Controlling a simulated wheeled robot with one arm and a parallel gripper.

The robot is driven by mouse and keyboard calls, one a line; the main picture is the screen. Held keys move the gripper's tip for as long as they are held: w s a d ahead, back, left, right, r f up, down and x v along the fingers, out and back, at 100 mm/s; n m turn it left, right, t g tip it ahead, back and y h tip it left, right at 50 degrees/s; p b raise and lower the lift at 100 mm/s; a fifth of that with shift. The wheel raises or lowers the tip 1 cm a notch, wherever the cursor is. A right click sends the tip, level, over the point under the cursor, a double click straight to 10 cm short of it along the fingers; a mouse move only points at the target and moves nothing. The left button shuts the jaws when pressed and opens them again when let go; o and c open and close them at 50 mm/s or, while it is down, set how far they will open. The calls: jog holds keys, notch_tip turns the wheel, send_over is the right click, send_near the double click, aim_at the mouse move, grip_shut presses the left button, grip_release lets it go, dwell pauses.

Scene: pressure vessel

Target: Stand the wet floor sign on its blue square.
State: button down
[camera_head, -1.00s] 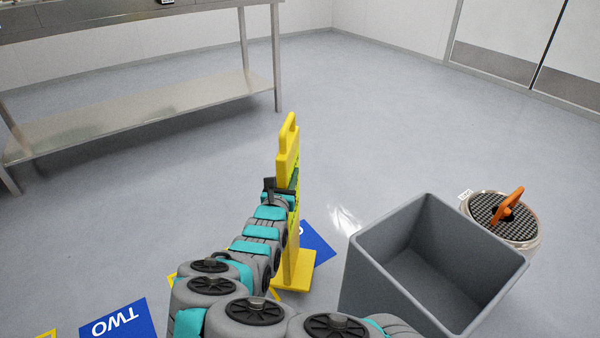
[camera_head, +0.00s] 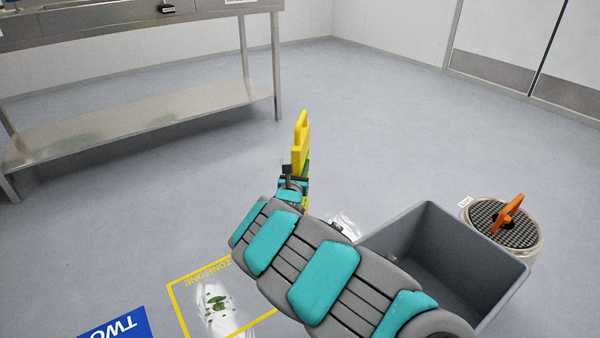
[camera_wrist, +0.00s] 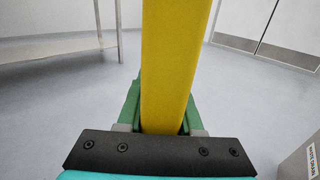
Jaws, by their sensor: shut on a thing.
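The wet floor sign (camera_head: 301,145) is a tall yellow board with a handle hole at its top, upright in the head view. Its lower part and foot are hidden behind my arm. My gripper (camera_head: 292,184) is shut on the sign's edge. In the wrist view the yellow board (camera_wrist: 170,60) stands between the green jaws (camera_wrist: 160,118) of my gripper. A blue square (camera_head: 118,325) marked TWO lies on the floor at the lower left, partly cut off. Whether the sign touches the floor cannot be seen.
A grey open bin (camera_head: 420,260) stands right of my arm, near it. A round container (camera_head: 535,245) with an orange handle is behind it. A yellow floor outline (camera_head: 183,312) marked ZONE ONE holds a wet patch (camera_head: 217,303). A steel table (camera_head: 140,115) stands back left.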

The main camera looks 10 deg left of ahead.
jog(key=shift+f, duration=1.15)
jog(key=c, duration=0.6)
grip_release()
jog(key=shift+f, duration=0.15)
jog(key=shift+o, duration=0.2)
jog(key=s, duration=1.2)
jog(key=shift+d, duration=0.4)
